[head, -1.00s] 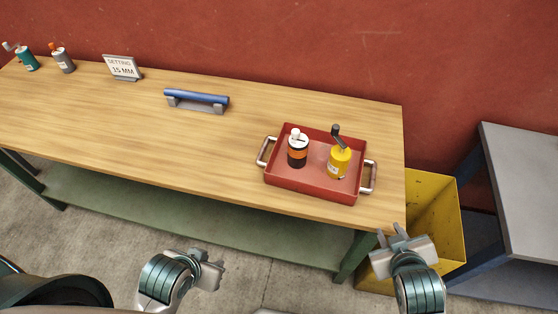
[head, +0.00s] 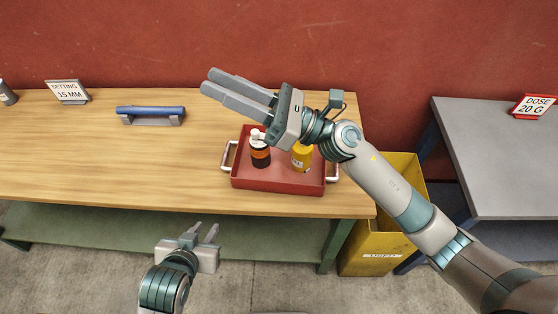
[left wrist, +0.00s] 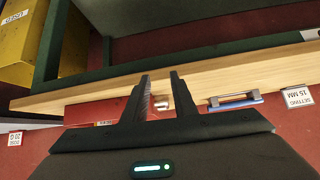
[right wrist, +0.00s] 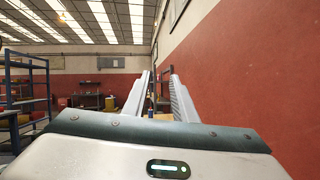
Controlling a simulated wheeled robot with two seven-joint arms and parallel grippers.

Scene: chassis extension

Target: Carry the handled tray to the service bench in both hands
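The red handled tray (head: 270,184) sits on the wooden bench near its right end, with a metal handle on each short side. In it stand a black and orange bottle (head: 260,155) and a yellow bottle (head: 301,158), partly hidden by my right arm. My right gripper (head: 222,88) is raised over the bench above the tray, pointing left; its fingers are apart and empty. My left gripper (head: 205,232) is low in front of the bench, fingers apart and empty. In the left wrist view a tray handle (left wrist: 160,102) shows beyond the fingers.
A blue-barred holder (head: 150,112) and a "SETTING 15 MM" sign (head: 68,92) stand on the wooden bench (head: 80,165). At right is a grey bench (head: 500,150) with a "DOSE 20 G" sign (head: 534,106). A yellow bin (head: 385,240) stands between the benches.

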